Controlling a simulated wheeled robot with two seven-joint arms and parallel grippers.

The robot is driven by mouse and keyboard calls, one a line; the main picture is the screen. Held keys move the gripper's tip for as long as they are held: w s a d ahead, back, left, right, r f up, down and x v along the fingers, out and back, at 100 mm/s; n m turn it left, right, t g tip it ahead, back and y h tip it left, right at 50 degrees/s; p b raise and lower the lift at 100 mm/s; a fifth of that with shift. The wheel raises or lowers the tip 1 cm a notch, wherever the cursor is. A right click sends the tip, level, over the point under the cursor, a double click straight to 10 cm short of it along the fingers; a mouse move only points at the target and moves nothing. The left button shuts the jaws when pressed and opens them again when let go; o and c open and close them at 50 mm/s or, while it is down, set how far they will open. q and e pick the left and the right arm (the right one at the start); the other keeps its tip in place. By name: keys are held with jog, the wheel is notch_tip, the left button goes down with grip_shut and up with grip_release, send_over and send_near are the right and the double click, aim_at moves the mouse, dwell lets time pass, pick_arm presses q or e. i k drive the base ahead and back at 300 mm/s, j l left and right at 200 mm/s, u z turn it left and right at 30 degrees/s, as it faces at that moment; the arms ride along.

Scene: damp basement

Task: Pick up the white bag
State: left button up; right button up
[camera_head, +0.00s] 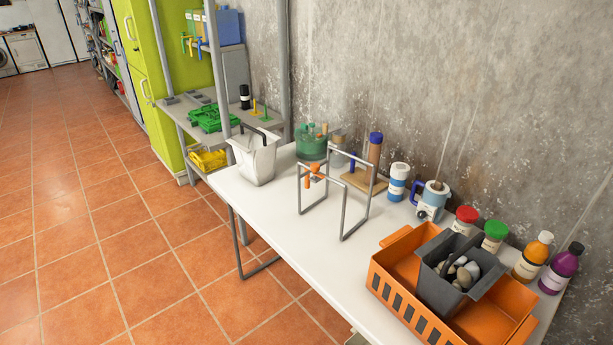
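The white bag (257,160) stands upright at the far left end of the white table (300,239). It looks like a tapered, open-topped bag with a dark strip, perhaps a handle, at its top. Its inside is mostly hidden. Neither of my grippers shows in the head view, so I cannot see where they are relative to the bag.
A grey wire frame (343,211) with an orange piece stands right of the bag. A green container (311,148) stands behind it. An orange crate (393,262) holding a dark bucket fills the near right end, with several bottles along the wall. Tiled floor at left is free.

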aim_at(255, 148)
jog(key=i+j, duration=0.5)
jog(key=j, duration=0.15)
jog(key=i+j, duration=0.55)
jog(key=j, duration=0.15)
jog(key=u, duration=0.05)
